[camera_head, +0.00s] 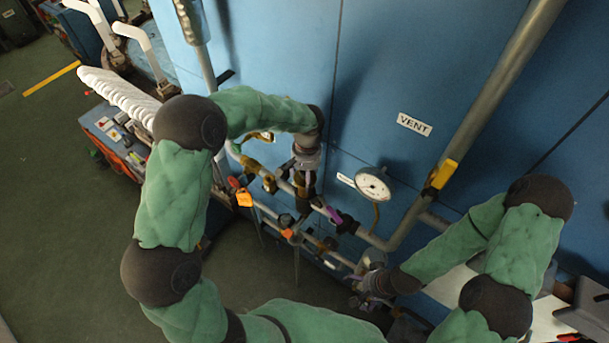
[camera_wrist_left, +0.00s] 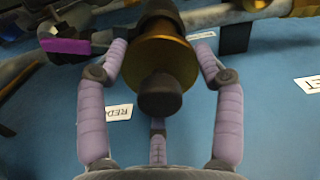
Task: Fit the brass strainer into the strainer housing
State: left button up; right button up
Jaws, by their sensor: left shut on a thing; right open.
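My left gripper (camera_head: 306,180) is at the pipework in front of the blue cabinet, pointing down. In the left wrist view, its purple fingers (camera_wrist_left: 160,75) are shut on the brass strainer (camera_wrist_left: 178,52), a round brass piece with a dark knob facing the camera. A dark cylindrical body (camera_wrist_left: 160,10), apparently the strainer housing, lies directly beyond the brass; I cannot tell how deep the strainer sits in it. In the head view the gripper mostly hides this spot. My right gripper (camera_head: 368,287) is open, lower right near the lower pipes; its fingertips are hard to make out.
A pressure gauge (camera_head: 373,184) stands right of the left gripper. Orange tags (camera_head: 244,198) and a purple lever (camera_head: 334,214) are on the pipework.

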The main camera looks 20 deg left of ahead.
aim_at(301, 174)
pick_arm(q)
jog(key=shift+s+a+f+b, duration=0.1)
jog(key=shift+s+f+b, duration=0.15)
jog(key=shift+f, duration=0.2)
jog(key=shift+s+f+b, duration=0.1)
jog(key=shift+f+b, duration=0.2)
jog(key=shift+f, duration=0.15)
jog(key=shift+s+f, duration=0.1)
jog(key=shift+f, duration=0.25)
jog(key=shift+s+a+f+b, duration=0.1)
jog(key=shift+f+b, duration=0.3)
jog(key=shift+b, duration=0.05)
jog(key=o, duration=1.6)
jog(key=shift+o, duration=0.2)
jog(key=shift+r, duration=0.15)
jog(key=shift+r, duration=0.5)
jog(key=r, duration=0.7)
jog(key=shift+s+a+r, duration=0.2)
jog(key=shift+s, duration=0.05)
